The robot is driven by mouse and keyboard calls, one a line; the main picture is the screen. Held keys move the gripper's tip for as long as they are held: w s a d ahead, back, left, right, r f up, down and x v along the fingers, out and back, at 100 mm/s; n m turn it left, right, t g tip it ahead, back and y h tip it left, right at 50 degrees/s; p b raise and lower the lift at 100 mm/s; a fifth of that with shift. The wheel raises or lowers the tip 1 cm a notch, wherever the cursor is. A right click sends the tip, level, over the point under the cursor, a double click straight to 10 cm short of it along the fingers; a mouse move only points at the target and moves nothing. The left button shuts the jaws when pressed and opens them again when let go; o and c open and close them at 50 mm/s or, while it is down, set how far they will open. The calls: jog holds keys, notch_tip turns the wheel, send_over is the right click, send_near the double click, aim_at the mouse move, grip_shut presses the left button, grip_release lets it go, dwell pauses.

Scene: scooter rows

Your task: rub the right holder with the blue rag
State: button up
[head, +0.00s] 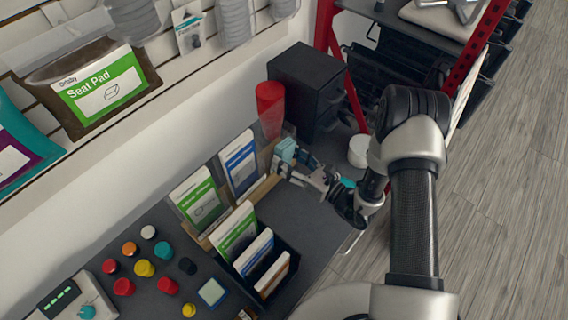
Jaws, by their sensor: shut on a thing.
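My gripper (281,167) is shut on a light blue rag (285,152) at the right end of a wooden rack (263,188) on the dark counter. Clear holders stand in a row along this rack. One at the left holds a green and white leaflet (203,203), and one to its right holds a blue and white leaflet (240,165). A clear panel (270,128) shows farther right, close behind the rag and in front of a red cylinder. The rag looks very close to this panel; I cannot tell whether they touch.
A dark box with several more leaflets (268,272) stands in front of the rack. Behind are the red cylinder (269,97) and a black drawer unit (308,85). A white round tub (359,150) is at right. Several coloured caps (144,268) lie at lower left.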

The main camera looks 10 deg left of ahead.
jog(key=shift+w+d, duration=0.3)
jog(key=shift+w, duration=0.15)
jog(key=shift+a, duration=0.15)
jog(key=shift+s+a+r, duration=0.1)
jog(key=shift+s+a, duration=0.5)
jog(key=shift+s, duration=0.25)
jog(key=shift+s+a, duration=0.55)
jog(key=shift+s, duration=0.3)
jog(key=shift+c, duration=0.4)
jog(key=shift+v, duration=3)
jog(key=shift+w, duration=0.1)
jog(key=shift+v, duration=1.55)
